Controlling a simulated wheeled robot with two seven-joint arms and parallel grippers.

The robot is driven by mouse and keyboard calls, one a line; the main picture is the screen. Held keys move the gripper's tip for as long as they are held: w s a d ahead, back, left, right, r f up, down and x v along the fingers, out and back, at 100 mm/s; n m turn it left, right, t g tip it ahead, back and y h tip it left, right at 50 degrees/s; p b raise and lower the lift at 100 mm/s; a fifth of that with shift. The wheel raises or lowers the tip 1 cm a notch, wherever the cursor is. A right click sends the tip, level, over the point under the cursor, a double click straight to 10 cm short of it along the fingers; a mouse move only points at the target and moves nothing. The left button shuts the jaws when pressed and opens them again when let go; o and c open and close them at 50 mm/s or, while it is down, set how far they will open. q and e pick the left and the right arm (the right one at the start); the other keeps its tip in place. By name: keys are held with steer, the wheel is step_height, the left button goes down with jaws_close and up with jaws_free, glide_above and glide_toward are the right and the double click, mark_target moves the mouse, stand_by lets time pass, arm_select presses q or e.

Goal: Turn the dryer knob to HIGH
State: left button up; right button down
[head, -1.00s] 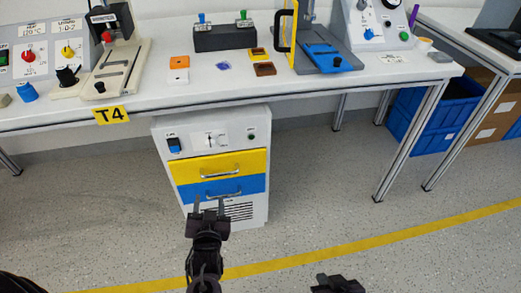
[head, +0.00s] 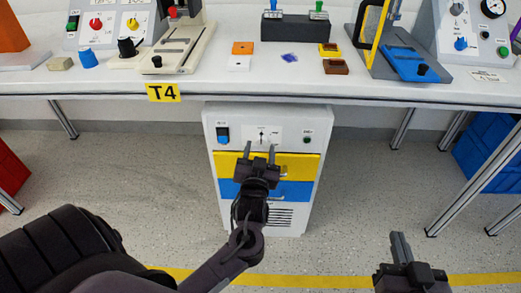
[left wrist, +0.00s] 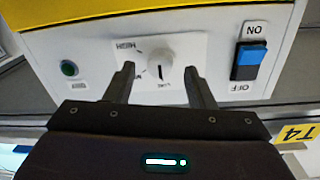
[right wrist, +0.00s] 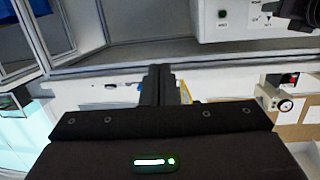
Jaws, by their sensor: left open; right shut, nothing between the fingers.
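The dryer knob (left wrist: 160,64) is a white dial on a pale plate of the cabinet's front panel. It also shows small in the head view (head: 262,134). In the left wrist view, upside down, HIGH is printed at the plate's upper left. A dark mark on the knob faces the lower label, too small to read surely. My left gripper (left wrist: 160,72) is open, its fingers on either side of the knob; contact cannot be told. It shows in the head view (head: 260,149) just below the plate. My right gripper (head: 398,238) is shut and empty, low at the right.
The cabinet has a blue ON/OFF rocker (left wrist: 247,64), a green button (left wrist: 69,68) and yellow (head: 305,166) and blue drawers. A bench (head: 200,96) overhangs it, carrying several devices. Floor is clear beside the cabinet.

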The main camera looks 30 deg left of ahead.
arm_select(q)
steer(key=shift+w+a, duration=0.3)
steer(key=shift+w, duration=0.25)
arm_select(e)
steer(key=shift+w+r+t, duration=0.25)
steer(key=shift+r+t, duration=0.25)
steer(key=shift+r, duration=0.55)
